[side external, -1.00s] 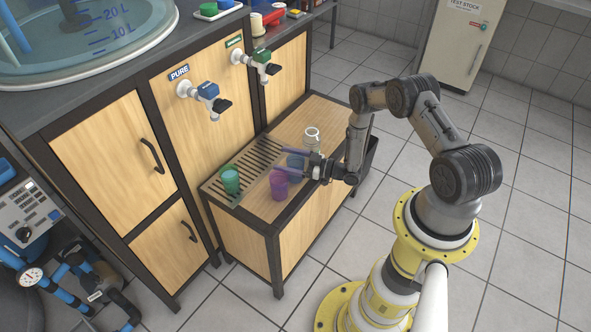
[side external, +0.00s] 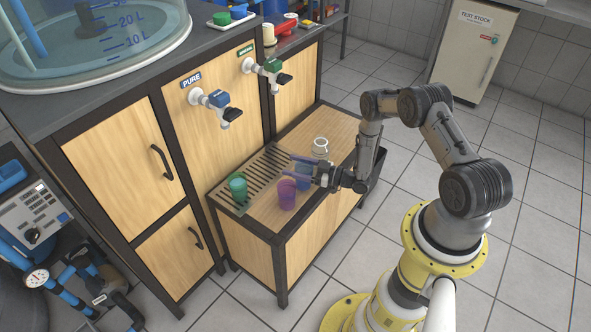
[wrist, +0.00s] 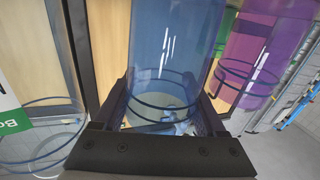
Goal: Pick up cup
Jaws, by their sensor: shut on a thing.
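In the wrist view the blue cup (wrist: 175,50) fills the middle, between my gripper's fingers (wrist: 170,95). The purple cup (wrist: 262,50) is close on the right there. My gripper partly hides the blue cup's side in the side view. I cannot tell whether its base touches the bench.
A green cup (side external: 237,188) stands on the slotted drain grate (side external: 250,172) at the bench's left. Blue (side external: 217,100) and green (side external: 270,68) taps stick out from the cabinet behind. The bench (side external: 335,128) is clear toward its far right end.

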